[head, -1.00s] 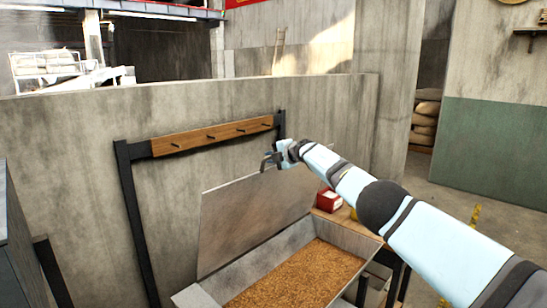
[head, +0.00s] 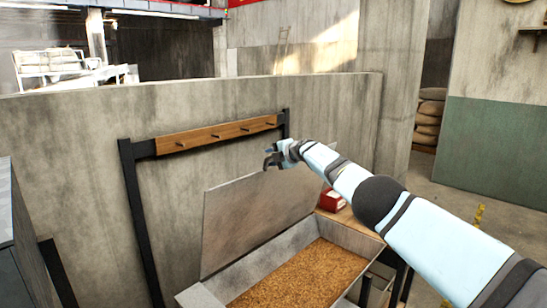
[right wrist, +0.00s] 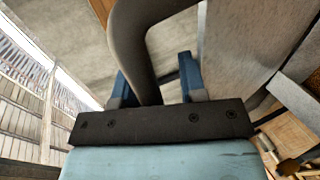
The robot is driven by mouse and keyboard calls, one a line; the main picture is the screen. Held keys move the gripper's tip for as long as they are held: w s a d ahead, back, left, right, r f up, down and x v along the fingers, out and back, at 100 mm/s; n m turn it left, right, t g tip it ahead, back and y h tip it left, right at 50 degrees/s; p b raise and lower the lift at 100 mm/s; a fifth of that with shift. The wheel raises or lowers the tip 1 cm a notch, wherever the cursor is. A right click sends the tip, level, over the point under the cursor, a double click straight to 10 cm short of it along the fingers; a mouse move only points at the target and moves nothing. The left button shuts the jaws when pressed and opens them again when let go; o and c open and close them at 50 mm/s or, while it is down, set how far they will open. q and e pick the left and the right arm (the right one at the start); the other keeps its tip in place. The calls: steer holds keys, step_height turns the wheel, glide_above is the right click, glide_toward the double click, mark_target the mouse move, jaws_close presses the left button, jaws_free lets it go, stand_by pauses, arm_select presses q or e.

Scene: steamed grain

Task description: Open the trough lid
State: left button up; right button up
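The trough (head: 345,237) is a grey metal box of brown grain (head: 300,275) at the lower middle of the head view. Its flat grey lid (head: 255,215) stands raised at the trough's rear side, leaning back toward the wall, so the grain is uncovered. My right gripper (head: 269,159) is at the lid's upper edge. In the right wrist view its two blue fingers (right wrist: 157,84) are apart. A dark curved bar (right wrist: 132,45), seemingly the lid's handle, passes between them, closer to the left finger, with a gap to the right one. My left gripper is not in view.
A wooden peg rail (head: 215,134) on dark posts stands behind the lid, before a concrete wall (head: 70,130). Sacks (head: 428,120) are stacked at the back right. Open floor lies at right.

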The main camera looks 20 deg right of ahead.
steer(key=shift+d+f, duration=0.1)
steer(key=shift+f, duration=0.05)
steer(key=shift+d+r, duration=0.4)
steer(key=shift+d, duration=0.2)
steer(key=shift+s+d+r+b, duration=0.1)
steer(key=shift+d+r+b, duration=0.1)
steer(key=shift+b, duration=0.2)
steer(key=shift+s+d+r, duration=0.1)
steer(key=shift+s, duration=0.55)
steer(key=a+b+v, duration=0.1)
steer(key=b+v, duration=0.1)
steer(key=v, duration=0.9)
steer(key=shift+s, duration=0.5)
